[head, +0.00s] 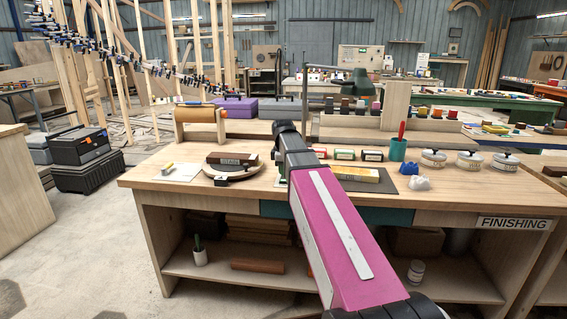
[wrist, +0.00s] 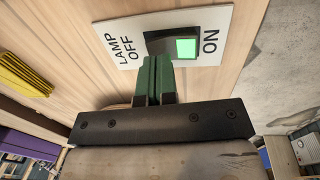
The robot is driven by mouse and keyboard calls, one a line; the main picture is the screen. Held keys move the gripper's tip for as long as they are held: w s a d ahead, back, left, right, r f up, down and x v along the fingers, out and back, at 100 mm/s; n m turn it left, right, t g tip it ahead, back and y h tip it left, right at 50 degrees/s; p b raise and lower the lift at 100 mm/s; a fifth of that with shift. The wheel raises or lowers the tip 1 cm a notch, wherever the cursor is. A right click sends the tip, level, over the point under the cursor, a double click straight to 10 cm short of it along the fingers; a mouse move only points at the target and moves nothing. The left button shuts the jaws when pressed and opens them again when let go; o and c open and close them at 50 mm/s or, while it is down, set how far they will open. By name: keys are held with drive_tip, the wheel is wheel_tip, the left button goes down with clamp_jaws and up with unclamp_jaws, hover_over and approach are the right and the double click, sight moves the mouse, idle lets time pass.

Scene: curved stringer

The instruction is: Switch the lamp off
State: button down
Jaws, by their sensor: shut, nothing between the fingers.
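The lamp switch (wrist: 172,44) is a dark rocker on a white plate (wrist: 126,50) marked LAMP, OFF and ON in the wrist view. Its half on the ON side shows a bright green face (wrist: 186,48); the half on the OFF side is dark. My gripper (wrist: 157,62) is shut and empty, its green fingertips at the lower edge of the dark half. I cannot tell whether they touch it.
The wooden bench (head: 150,176) carries a round board with a block (head: 232,160), small boxes (head: 343,154), a teal cup (head: 397,150) and white tins (head: 433,158). Yellow sheets (wrist: 25,73) lie left in the wrist view.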

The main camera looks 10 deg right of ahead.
sight(283, 181)
drive_tip(key=shift+f, duration=0.5)
drive_tip(key=shift+w+f, duration=0.1)
drive_tip(key=shift+f, duration=0.05)
idle(0.3)
drive_tip(key=shift+s+a+r, duration=0.2)
drive_tip(key=shift+s, duration=0.55)
drive_tip(key=shift+r, duration=0.45)
wheel_tip(283, 181, up, 13)
drive_tip(key=s, duration=0.1)
drive_tip(key=shift+s+a, duration=0.25)
drive_tip(key=shift+s, duration=0.05)
